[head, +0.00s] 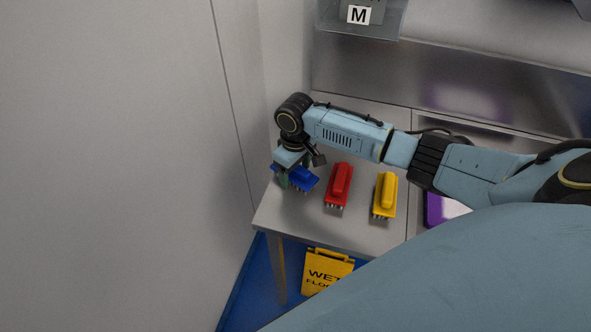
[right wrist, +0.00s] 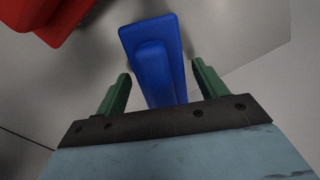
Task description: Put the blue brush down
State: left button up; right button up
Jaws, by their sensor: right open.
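The blue brush (head: 301,178) lies on the metal table at its left end, below my right gripper. My right gripper (head: 292,178) is over it with its jaws around the brush. In the right wrist view the blue brush (right wrist: 157,60) lies between the two green fingers of my right gripper (right wrist: 158,85). The fingers are open, with a visible gap on each side of the brush. Part of the brush is hidden behind the gripper's dark bar. My left gripper does not show.
A red brush (head: 339,184) and a yellow brush (head: 385,194) lie to the right on the table (head: 290,215). A purple-edged thing (head: 433,208) is farther right. A wall (head: 235,90) stands close on the left. A yellow wet-floor sign (head: 327,270) is below the table's front edge.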

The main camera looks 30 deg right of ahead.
notch_tip(320, 180, up, 12)
jog(key=p, duration=0.1)
jog(key=shift+r, duration=0.15)
dwell(0.6)
